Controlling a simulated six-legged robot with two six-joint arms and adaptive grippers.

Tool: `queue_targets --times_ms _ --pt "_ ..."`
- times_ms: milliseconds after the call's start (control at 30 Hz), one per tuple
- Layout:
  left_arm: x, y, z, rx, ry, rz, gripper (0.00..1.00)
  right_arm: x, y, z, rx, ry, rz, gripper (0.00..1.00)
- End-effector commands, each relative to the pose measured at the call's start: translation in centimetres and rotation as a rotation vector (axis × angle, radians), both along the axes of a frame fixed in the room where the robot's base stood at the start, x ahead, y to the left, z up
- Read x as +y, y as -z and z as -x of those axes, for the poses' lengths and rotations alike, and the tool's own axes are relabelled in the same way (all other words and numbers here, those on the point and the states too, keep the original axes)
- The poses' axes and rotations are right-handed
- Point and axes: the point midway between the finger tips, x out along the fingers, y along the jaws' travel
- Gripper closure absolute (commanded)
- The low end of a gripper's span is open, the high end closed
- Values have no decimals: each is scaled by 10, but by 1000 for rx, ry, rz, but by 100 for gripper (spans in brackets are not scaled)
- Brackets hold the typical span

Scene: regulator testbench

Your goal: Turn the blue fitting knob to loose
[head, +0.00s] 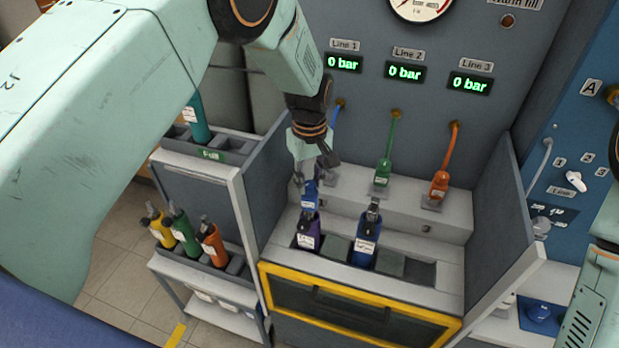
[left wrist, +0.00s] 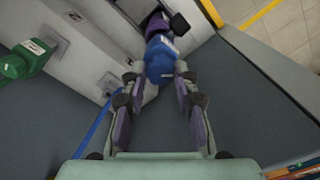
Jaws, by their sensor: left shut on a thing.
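The blue fitting knob (left wrist: 160,62) is between the fingertips of my left gripper (left wrist: 158,78) in the left wrist view, with finger pads on both sides of it. It sits at the top of a purple bottle (head: 307,238), which stands in a slot of the bench. In the head view, my left gripper (head: 303,178) reaches down onto the blue fitting (head: 309,198) from above. A blue hose runs down from the panel behind the gripper. My right gripper is not in view; only part of my right arm shows at the right edge.
A dark blue bottle (head: 365,240) stands right of the purple one. Green (head: 382,172) and orange (head: 438,184) fittings with hoses rest on the ledge behind. A rack with several coloured bottles stands at left. Displays for Lines 1, 2 and 3 read 0 bar. Side walls flank the bench.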

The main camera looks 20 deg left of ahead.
Motion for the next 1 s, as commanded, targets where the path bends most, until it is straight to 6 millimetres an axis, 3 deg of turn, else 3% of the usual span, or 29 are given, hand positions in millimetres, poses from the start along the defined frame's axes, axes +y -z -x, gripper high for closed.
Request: queue_targets --times_ms 33,67,300,667,767,1000 --pt "0 1 1 1 0 0 100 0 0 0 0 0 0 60" --pt "0 1 1 1 0 0 68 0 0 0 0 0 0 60" --pt "0 0 0 1 0 1 48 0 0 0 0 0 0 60" --pt "0 -4 0 -1 0 0 47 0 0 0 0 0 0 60" --pt "0 -16 -1 -3 0 0 47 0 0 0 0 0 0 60" --pt "0 -65 -1 -5 -1 1 47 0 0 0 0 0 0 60"
